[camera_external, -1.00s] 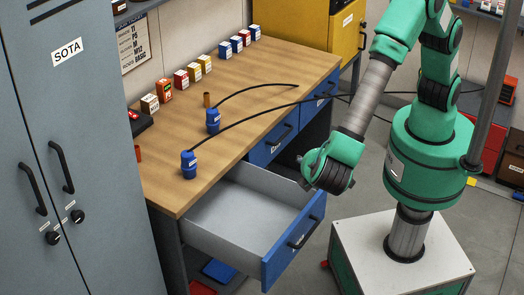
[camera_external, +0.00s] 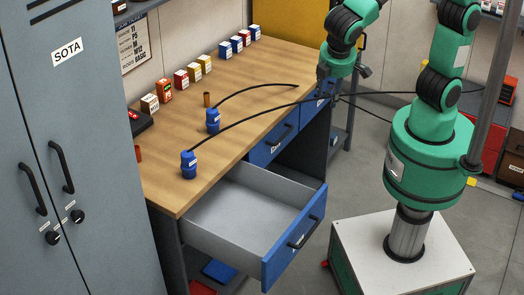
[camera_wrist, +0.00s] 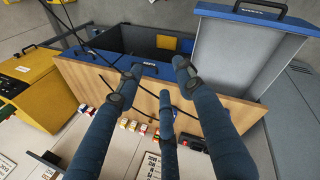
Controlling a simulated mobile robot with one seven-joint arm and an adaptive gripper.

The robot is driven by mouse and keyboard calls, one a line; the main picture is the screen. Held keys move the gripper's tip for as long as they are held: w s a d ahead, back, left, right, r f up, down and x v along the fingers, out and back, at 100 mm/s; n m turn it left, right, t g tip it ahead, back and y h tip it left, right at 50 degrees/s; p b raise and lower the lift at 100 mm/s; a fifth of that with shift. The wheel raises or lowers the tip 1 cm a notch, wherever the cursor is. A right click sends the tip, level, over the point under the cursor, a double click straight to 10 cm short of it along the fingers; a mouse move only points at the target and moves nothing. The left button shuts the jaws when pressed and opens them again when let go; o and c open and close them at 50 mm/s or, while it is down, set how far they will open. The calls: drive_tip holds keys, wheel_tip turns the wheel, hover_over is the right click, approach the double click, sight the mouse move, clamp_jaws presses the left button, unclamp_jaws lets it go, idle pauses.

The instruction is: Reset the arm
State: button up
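My arm rises from its pedestal at the right, and its wrist hangs beyond the right edge of the desk, near the far drawers. My gripper (camera_external: 325,84) points downward there; its fingers are small and partly hard to make out. In the wrist view my gripper (camera_wrist: 160,78) shows three dark blue fingers spread apart with nothing held between them. The near desk drawer (camera_external: 245,205) is pulled out and empty, well away from my gripper. The drawer (camera_wrist: 240,50) also shows at the upper right of the wrist view.
The wooden desk (camera_external: 245,100) bears two blue containers (camera_external: 189,165) (camera_external: 213,120) and a row of small boxes (camera_external: 181,80) along the wall. Black cables cross from the desk to the right. A grey locker (camera_external: 70,140) stands left and a yellow cabinet (camera_external: 290,27) behind.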

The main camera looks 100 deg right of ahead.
drive_tip(key=s+d+r+t+y, duration=0.2)
drive_tip(key=s+d+r+t, duration=0.1)
drive_tip(key=s, duration=0.3)
drive_tip(key=s+d+r+t+y, duration=0.2)
drive_tip(key=s+d+r+t, duration=0.1)
drive_tip(key=s, duration=0.4)
drive_tip(key=shift+s+d+r, duration=0.15)
drive_tip(key=shift+s+r, duration=0.05)
drive_tip(key=shift+r, duration=0.5)
idle(1.0)
